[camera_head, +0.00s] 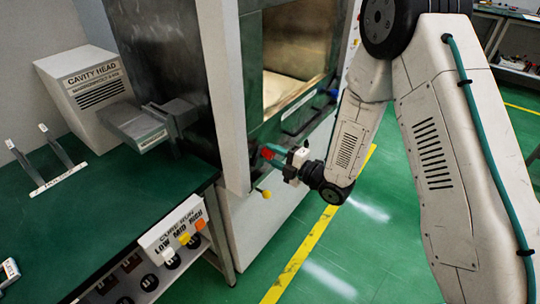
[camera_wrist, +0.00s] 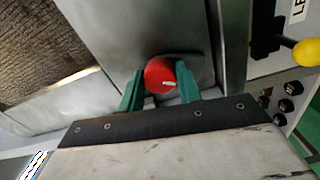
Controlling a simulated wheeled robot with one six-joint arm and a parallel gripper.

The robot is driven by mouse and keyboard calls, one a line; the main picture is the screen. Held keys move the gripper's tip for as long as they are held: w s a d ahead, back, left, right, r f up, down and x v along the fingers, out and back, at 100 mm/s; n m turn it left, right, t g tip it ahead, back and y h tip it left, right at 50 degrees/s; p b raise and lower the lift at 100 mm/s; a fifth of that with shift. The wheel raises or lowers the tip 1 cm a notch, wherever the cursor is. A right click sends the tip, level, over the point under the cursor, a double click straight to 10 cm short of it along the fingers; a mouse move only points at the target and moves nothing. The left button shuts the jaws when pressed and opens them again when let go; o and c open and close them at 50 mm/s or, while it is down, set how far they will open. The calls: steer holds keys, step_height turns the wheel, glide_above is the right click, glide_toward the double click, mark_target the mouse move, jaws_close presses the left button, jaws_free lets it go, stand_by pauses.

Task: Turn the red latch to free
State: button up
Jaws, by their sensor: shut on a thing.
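The red latch (camera_head: 268,153) is on the front of the grey machine, low beside its open-looking window. In the wrist view the latch (camera_wrist: 160,75) is a round red knob with a small white mark, against a grey metal plate. My gripper (camera_head: 283,154) reaches it from the right. In the wrist view the green fingers of my gripper (camera_wrist: 160,90) stand one on each side of the red knob and are shut on it. The latch's rear side and the contact faces are hidden.
A yellow-knobbed lever (camera_head: 264,193) sticks out just below the latch. A green-topped bench (camera_head: 110,215) with a LOW/MID/HIGH switch box (camera_head: 176,232) stands to the left. A white cavity head box (camera_head: 90,95) is on it.

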steer(key=o, duration=1)
steer(key=v, duration=0.8)
